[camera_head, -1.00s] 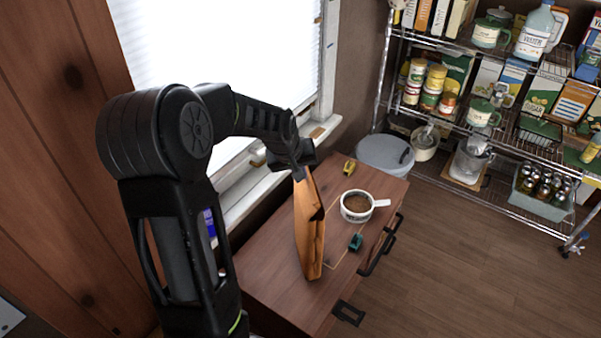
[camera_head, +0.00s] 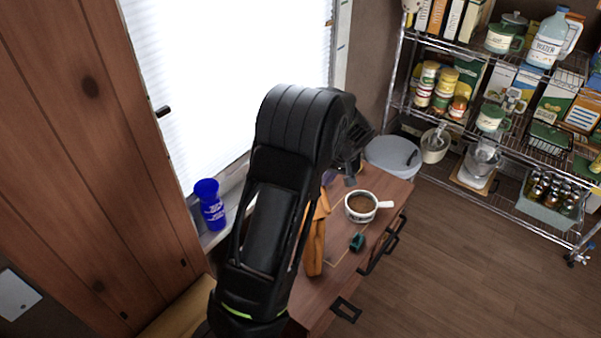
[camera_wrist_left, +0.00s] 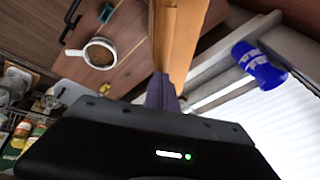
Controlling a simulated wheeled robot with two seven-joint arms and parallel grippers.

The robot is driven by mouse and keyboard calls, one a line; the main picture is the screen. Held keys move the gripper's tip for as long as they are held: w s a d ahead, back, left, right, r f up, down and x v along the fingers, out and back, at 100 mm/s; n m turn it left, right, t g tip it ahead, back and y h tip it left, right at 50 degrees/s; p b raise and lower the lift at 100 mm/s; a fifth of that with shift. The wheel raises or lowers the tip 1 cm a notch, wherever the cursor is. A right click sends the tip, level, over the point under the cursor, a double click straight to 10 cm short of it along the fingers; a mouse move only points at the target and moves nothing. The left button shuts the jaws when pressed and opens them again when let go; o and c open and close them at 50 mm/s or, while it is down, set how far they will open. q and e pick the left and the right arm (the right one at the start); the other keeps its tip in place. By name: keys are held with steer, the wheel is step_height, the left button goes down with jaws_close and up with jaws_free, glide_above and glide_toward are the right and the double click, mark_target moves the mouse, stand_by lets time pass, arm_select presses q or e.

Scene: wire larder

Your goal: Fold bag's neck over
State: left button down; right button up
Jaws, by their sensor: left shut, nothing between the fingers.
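The orange-brown paper bag (camera_head: 314,245) stands on the wooden cabinet top, partly hidden in the head view by my left arm. In the left wrist view the bag (camera_wrist_left: 178,35) runs up from my fingertips to the top edge. My left gripper (camera_head: 349,179) is shut and empty at the bag's upper end. Its purple-grey fingers (camera_wrist_left: 161,92) appear close to or against the bag; I cannot tell whether they touch. The neck's shape is mostly hidden. A small dark green clip-like object (camera_head: 357,242) lies right of the bag. My right gripper is not in view.
A white handled cup of brown powder (camera_head: 361,206) stands on the cabinet top (camera_head: 340,285). A blue tumbler (camera_head: 209,205) stands on the windowsill at left. A pale lidded bin (camera_head: 392,157) and a stocked wire rack (camera_head: 480,135) are beyond.

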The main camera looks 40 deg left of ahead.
arm_select(q)
steer(key=shift+w+d+f+g+y+b, duration=0.15)
steer(key=shift+w+d+f+g+b, duration=0.05)
steer(key=shift+f+b, duration=0.2)
steer(key=shift+w+d+f+g+y+b, duration=0.15)
steer(key=shift+w+f+g+b, duration=0.05)
steer(key=shift+f+b, duration=0.2)
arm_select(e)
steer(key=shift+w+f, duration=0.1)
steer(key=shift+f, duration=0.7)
arm_select(q)
steer(key=shift+s, duration=0.1)
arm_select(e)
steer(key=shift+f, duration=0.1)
arm_select(q)
steer(key=shift+s+a+f, duration=0.1)
steer(key=shift+s+a, duration=0.35)
steer(key=shift+s, duration=0.1)
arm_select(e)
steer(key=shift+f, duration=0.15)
